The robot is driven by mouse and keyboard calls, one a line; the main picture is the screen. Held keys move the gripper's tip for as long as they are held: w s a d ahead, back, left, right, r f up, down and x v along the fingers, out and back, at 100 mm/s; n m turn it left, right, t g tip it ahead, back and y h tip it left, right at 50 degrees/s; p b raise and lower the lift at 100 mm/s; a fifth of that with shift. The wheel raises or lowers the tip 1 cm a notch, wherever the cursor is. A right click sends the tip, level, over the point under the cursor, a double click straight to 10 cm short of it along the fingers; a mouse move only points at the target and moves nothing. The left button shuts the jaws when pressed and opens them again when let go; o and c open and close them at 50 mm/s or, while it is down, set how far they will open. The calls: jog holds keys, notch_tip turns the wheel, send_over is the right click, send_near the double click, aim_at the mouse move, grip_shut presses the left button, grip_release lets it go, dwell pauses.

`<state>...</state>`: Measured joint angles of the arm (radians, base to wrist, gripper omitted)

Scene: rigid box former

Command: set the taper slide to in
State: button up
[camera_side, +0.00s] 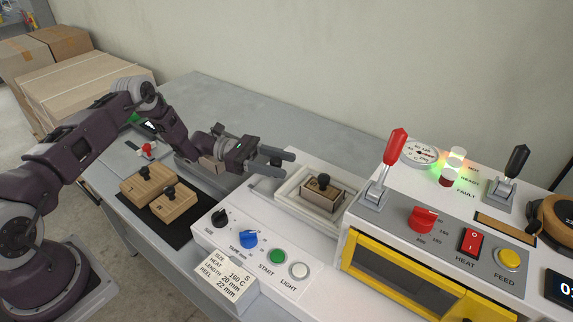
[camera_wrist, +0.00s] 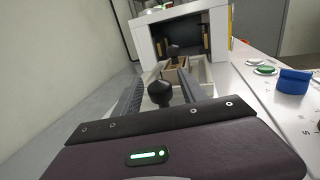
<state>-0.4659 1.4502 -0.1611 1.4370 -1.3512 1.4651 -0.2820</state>
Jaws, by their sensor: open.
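A black ball knob (camera_wrist: 161,93) shows in the wrist view between the two fingers of my gripper (camera_wrist: 162,80); it may belong to the taper slide, but its base is hidden by my gripper. In the side view my gripper (camera_side: 286,165) is open, low over the left end of the white machine bed, its fingers pointing right. I cannot tell whether the fingers touch the knob. Beyond the fingertips, a wooden block (camera_side: 319,193) with a black knob stands in a pale tray (camera_side: 291,199); this block also shows in the wrist view (camera_wrist: 177,66).
The machine housing (camera_side: 363,230) with a yellow-framed window stands right of the tray, with a red lever (camera_side: 394,150) on top. A blue knob (camera_side: 249,238) and buttons line the bed's front. Two wooden blocks (camera_side: 147,185) (camera_side: 173,205) lie on a dark mat.

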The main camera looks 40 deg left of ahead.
jog(key=shift+x, duration=0.95)
jog(key=shift+c, duration=0.4)
grip_shut()
